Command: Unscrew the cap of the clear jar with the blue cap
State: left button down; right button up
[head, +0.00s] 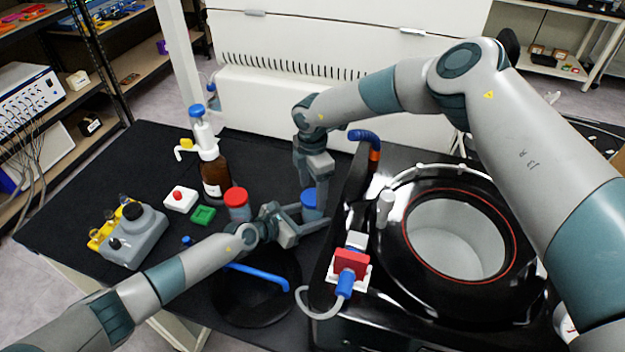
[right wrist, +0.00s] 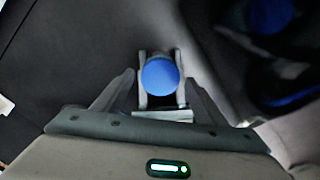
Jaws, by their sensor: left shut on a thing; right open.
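The blue cap (head: 311,198) sits on the clear jar, whose body is mostly hidden by my left gripper. My left gripper (head: 308,221) is shut on the jar, coming in from the left below the cap. My right gripper (head: 317,190) points down over the jar from above and is open. In the right wrist view the round blue cap (right wrist: 159,77) lies between the two fingers of my right gripper (right wrist: 161,72). I cannot tell whether they touch it.
Close left stand a jar with a red cap (head: 237,199) and a brown dispenser bottle (head: 215,176). A black round lid with a blue handle (head: 262,276) lies in front. The freeze dryer's open chamber (head: 456,240) and a red-and-blue valve (head: 350,264) are to the right.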

jog(key=shift+f, duration=0.6)
jog(key=c, duration=1.1)
jog(key=o, duration=1.2)
jog(key=shift+r, duration=0.1)
jog(key=shift+r, duration=2.2)
pick_arm(q)
jog(key=c, duration=0.7)
grip_release()
